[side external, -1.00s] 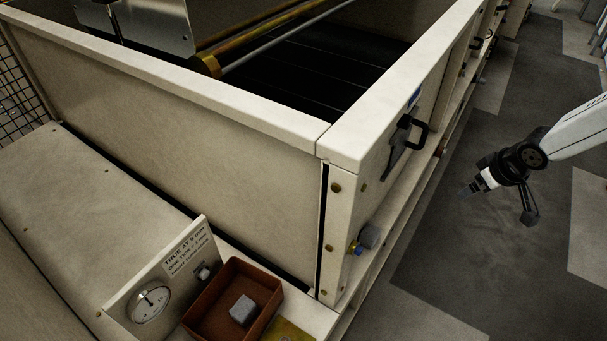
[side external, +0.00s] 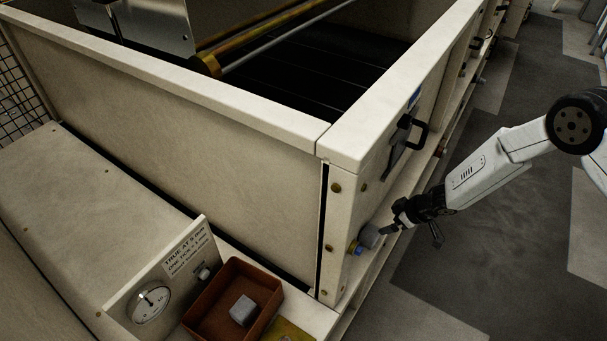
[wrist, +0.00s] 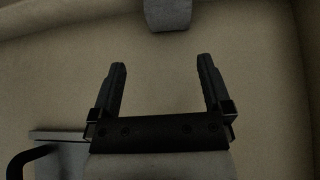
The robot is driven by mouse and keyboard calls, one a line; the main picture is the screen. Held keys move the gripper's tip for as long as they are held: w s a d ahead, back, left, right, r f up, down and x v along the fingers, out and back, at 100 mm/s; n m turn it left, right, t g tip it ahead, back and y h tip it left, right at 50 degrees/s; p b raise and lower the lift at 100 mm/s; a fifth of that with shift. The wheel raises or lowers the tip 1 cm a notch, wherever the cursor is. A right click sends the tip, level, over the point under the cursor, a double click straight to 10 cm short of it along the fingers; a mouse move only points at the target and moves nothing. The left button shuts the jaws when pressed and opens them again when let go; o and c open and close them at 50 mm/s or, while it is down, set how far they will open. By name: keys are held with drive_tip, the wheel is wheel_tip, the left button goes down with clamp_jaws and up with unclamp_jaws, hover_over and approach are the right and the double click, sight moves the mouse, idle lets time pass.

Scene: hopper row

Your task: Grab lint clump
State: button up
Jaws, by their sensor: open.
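A grey lump, seemingly the same clump (wrist: 167,13), shows at the top of the wrist view, cut off by the frame edge. My gripper (side external: 385,229) is close to the clump on its right side. In the wrist view my gripper (wrist: 161,66) has its two dark fingers spread apart with nothing between them. The clump lies ahead of the fingertips, roughly centred between them.
A rust-brown tray (side external: 269,327) on the ledge holds a grey block (side external: 243,310). A dial gauge (side external: 150,304) and a lettered sign (side external: 189,250) stand left of it. A black handle (side external: 419,133) juts from the hopper side above my gripper. Floor to the right is open.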

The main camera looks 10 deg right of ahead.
sight(372, 232)
drive_tip(key=shift+s+a+f, duration=0.1)
drive_tip(key=shift+a+f, duration=0.2)
drive_tip(key=shift+f, duration=0.2)
drive_tip(key=shift+s+a+f, duration=0.1)
drive_tip(key=shift+a+f, duration=0.15)
drive_tip(key=shift+f, duration=0.2)
drive_tip(key=shift+x, duration=1.3)
drive_tip(key=shift+f, duration=0.1)
drive_tip(key=shift+x, duration=2.5)
drive_tip(key=shift+a, duration=0.1)
drive_tip(key=c, duration=0.9)
